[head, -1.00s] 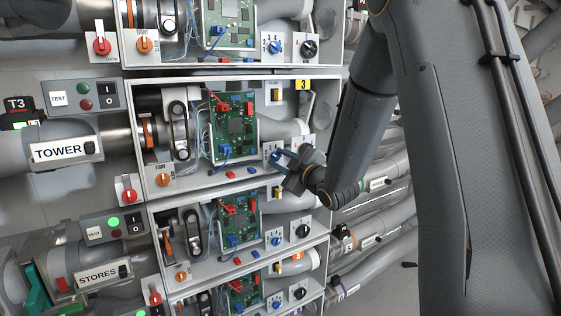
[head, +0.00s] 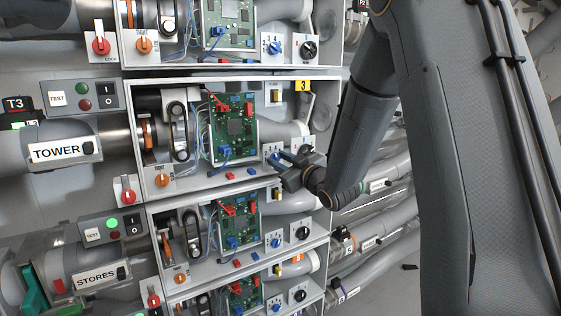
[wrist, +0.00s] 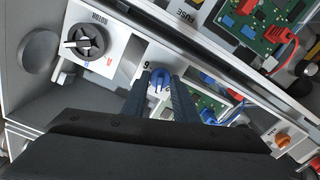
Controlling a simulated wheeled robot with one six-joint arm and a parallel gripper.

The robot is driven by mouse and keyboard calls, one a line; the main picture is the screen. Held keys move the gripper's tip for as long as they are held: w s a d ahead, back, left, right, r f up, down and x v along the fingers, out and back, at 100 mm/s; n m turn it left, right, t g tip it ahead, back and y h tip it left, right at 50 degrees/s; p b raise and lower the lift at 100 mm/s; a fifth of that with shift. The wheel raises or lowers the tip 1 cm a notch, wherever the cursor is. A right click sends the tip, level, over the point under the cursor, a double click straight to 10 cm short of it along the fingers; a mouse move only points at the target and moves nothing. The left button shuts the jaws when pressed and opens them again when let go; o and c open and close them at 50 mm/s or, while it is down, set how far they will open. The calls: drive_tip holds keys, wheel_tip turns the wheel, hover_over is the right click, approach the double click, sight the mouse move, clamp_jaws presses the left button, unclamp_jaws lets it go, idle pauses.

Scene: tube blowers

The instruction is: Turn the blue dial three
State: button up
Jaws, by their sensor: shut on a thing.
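The blue dial (wrist: 159,80) sits on a small white panel in the lower right of the bay with the yellow "3" tag (head: 303,86). In the wrist view it lies between the two fingers of my gripper (wrist: 160,88), which is shut on it. A digit is visible above the dial; the rest of the scale is partly hidden.
A black rotary knob with a white bar (wrist: 83,42) is on a nearby panel in the wrist view. The bay holds a green circuit board (head: 235,125), an orange knob (head: 162,181) and loose red and blue pieces. Similar bays lie above and below.

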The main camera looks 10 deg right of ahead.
drive_tip(key=o, duration=1.1)
drive_tip(key=shift+c, duration=0.2)
drive_tip(key=shift+s, duration=0.1)
drive_tip(key=b+v, duration=0.2)
drive_tip(key=v, duration=0.5)
drive_tip(key=shift+s+d, duration=0.15)
drive_tip(key=shift+s, duration=0.1)
